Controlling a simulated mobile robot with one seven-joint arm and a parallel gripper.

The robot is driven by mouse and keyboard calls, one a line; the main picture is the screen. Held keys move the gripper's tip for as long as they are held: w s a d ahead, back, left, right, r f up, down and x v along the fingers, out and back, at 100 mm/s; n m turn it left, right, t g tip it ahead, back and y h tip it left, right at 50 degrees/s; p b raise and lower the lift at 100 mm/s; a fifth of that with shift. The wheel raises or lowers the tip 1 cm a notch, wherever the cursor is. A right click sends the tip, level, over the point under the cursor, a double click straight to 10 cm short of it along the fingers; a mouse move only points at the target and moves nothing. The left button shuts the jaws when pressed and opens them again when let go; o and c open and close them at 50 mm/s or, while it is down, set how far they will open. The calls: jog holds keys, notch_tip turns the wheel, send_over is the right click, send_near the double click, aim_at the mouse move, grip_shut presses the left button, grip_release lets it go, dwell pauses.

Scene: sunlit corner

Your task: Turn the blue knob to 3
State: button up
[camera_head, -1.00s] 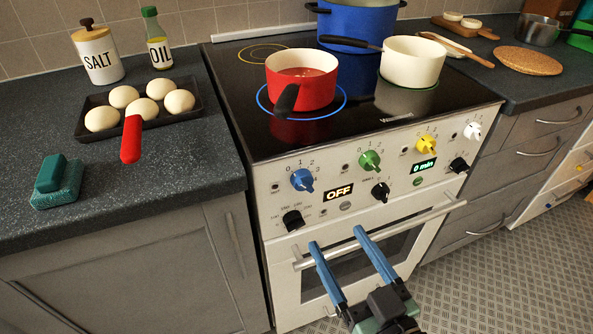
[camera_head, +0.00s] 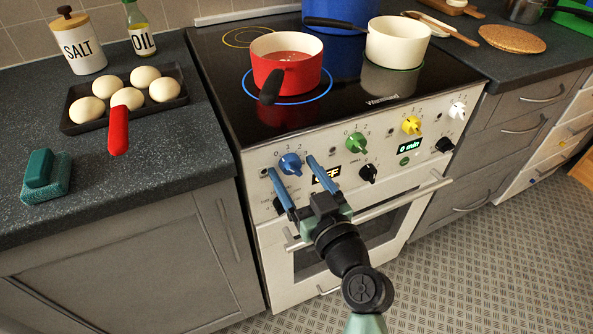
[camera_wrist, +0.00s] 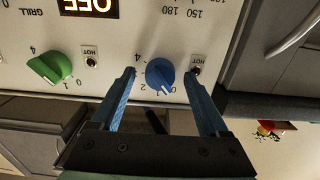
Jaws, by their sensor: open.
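The blue knob (camera_head: 290,163) is at the left end of the upper knob row on the white stove front. My gripper (camera_head: 291,165) is open in front of it, its two blue fingers to the left and right of the knob. In the wrist view the blue knob (camera_wrist: 160,75) sits between the fingertips of my gripper (camera_wrist: 161,73), with gaps visible on both sides. The scale appears upside down there. I cannot tell how deep the fingers reach.
The green knob (camera_head: 357,143) is to the right of the blue one, then the yellow knob (camera_head: 411,125). A black knob (camera_head: 368,173) and the oven handle (camera_head: 405,207) lie below.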

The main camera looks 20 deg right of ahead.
grip_shut()
dwell(0.4)
jog(key=shift+m, duration=0.3)
jog(key=m, duration=0.5)
jog(key=m+p, duration=0.2)
jog(key=m, duration=0.4)
jog(key=shift+m, duration=0.3)
jog(key=m+p, duration=0.3)
jog(key=m, duration=0.3)
jog(key=m+p, duration=0.2)
jog(key=m, duration=0.3)
jog(key=shift+m, duration=0.4)
